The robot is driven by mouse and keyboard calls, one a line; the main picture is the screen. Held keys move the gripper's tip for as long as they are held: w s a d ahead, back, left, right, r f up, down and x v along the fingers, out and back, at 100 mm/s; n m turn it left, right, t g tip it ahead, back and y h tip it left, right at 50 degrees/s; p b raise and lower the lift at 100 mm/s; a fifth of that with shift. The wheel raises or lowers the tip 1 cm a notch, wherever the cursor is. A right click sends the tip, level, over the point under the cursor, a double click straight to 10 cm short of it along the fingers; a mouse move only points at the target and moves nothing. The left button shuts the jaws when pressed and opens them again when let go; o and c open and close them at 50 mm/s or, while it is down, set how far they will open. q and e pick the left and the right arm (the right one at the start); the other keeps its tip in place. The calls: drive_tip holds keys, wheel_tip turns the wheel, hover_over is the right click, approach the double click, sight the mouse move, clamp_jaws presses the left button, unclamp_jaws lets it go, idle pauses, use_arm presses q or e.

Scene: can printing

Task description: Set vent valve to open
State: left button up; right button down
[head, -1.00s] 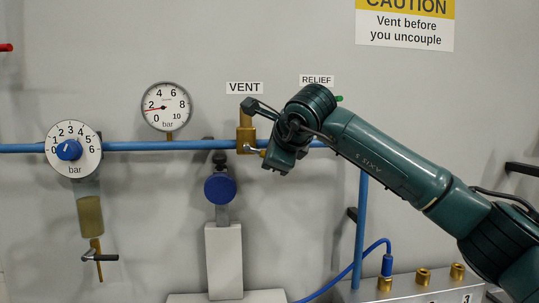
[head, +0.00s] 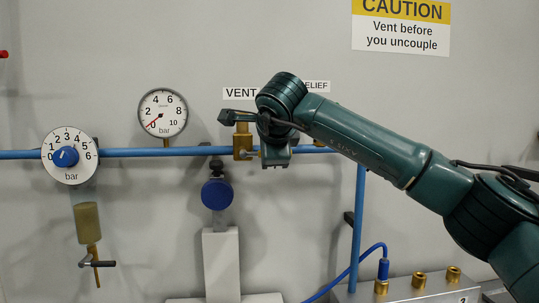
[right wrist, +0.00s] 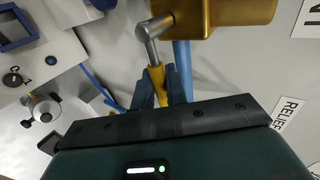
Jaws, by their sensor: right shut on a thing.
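The brass vent valve (head: 242,141) sits on the blue pipe under the VENT sign (head: 240,93); my right arm covers part of its right side. In the right wrist view, its brass body (right wrist: 225,15) is at the top, with a bent silver lever (right wrist: 153,42) that ends in a yellow grip (right wrist: 156,74). My right gripper (right wrist: 163,88) has its dark blue fingers around this grip and is shut on it. The head view does not show the fingers clearly. My left gripper is not in view.
The pressure gauge (head: 163,113) has its red needle near 0. A blue-knobbed regulator dial (head: 70,155) is at the left. The RELIEF sign (head: 317,87) is partly behind my arm. A blue hose (head: 350,268) and brass fittings (head: 419,279) are below.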

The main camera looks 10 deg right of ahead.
drive_tip(key=c, duration=1.5)
unclamp_jaws()
drive_tip(key=shift+s+r, duration=0.15)
drive_tip(key=shift+s, duration=0.1)
use_arm(q)
drive_tip(key=b, duration=0.2)
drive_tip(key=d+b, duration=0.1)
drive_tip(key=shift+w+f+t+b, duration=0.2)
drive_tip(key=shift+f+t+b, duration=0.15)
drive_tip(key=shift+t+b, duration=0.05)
use_arm(e)
drive_tip(key=v, duration=1.2)
drive_tip(key=shift+s+r, duration=0.2)
drive_tip(key=shift+s, duration=0.1)
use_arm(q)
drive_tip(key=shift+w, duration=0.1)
